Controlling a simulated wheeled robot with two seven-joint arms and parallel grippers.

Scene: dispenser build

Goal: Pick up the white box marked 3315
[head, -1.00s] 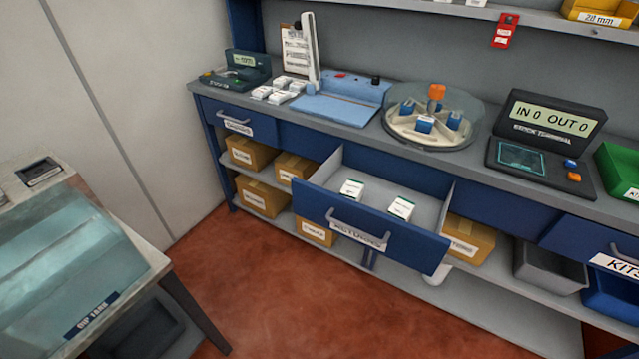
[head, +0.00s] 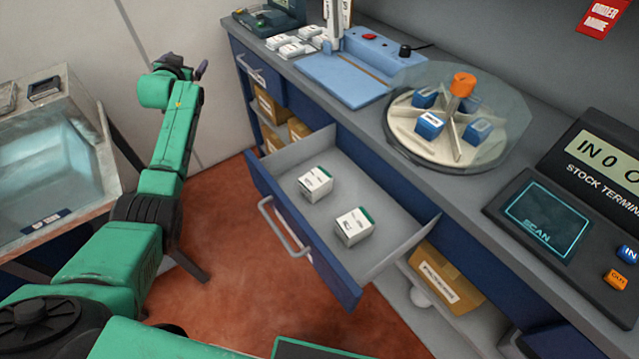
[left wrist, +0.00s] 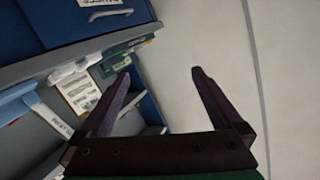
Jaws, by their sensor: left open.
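Two white boxes with green edges lie in the open drawer (head: 378,189) in the head view. One box (head: 315,184) is farther left, the other box (head: 354,227) nearer and to the right. Their printed numbers are too small to read, so I cannot tell which is 3315. Several similar white boxes (head: 296,46) stand on the counter at the back left. My left gripper (head: 184,68) is raised left of the drawer, away from the boxes. In the left wrist view my left gripper (left wrist: 163,95) has its fingers apart with nothing between them. My right gripper is not in view.
A round clear-covered carousel (head: 440,150) with blue boxes stands on the counter beside a stock terminal (head: 560,215). A blue device (head: 345,78) is behind the drawer. A water tank (head: 50,170) stands at the left. Floor is clear before the drawer.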

